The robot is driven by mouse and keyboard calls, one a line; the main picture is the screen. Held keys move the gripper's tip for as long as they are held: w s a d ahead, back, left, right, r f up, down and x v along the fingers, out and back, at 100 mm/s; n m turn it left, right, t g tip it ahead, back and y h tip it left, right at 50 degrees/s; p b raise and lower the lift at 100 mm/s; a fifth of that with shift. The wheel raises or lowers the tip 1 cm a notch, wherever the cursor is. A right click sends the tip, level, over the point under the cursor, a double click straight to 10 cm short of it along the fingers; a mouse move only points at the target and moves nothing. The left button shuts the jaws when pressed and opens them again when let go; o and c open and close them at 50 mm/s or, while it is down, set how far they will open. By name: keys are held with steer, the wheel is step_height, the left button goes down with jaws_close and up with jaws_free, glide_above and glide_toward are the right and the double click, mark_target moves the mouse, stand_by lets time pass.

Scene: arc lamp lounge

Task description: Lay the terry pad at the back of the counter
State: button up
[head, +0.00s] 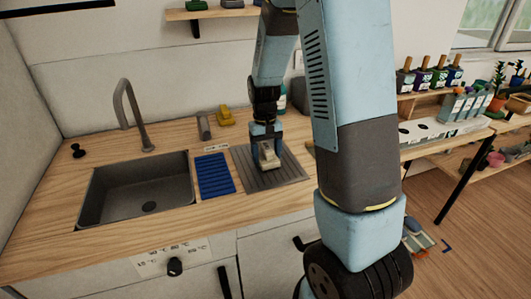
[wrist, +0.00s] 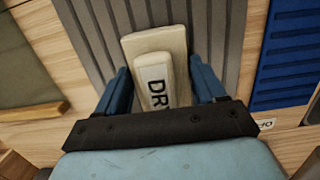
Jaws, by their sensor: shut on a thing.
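The terry pad (wrist: 135,45) is a cream block with a narrower raised grip labelled "DRY". It also shows in the head view (head: 268,158), small and partly covered by my fingers. My gripper (head: 266,150) points down and is shut on the pad's raised part, with one blue finger on each side in the wrist view (wrist: 160,88). The pad is over the grey ribbed mat (head: 288,175); I cannot tell whether it touches it. The wooden counter (head: 100,250) runs along the wall, and its back strip is partly hidden behind my arm.
A blue ribbed mat (head: 214,175) lies left of the grey one, beside the sink (head: 135,190) and tall faucet (head: 128,110). A grey cylinder (head: 204,127) and a yellow object (head: 225,116) stand at the back. A small printed label (head: 217,148) lies behind the blue mat.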

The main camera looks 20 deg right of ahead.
steer(key=shift+f, duration=0.1)
steer(key=o, duration=1.1)
steer(key=shift+c, duration=0.2)
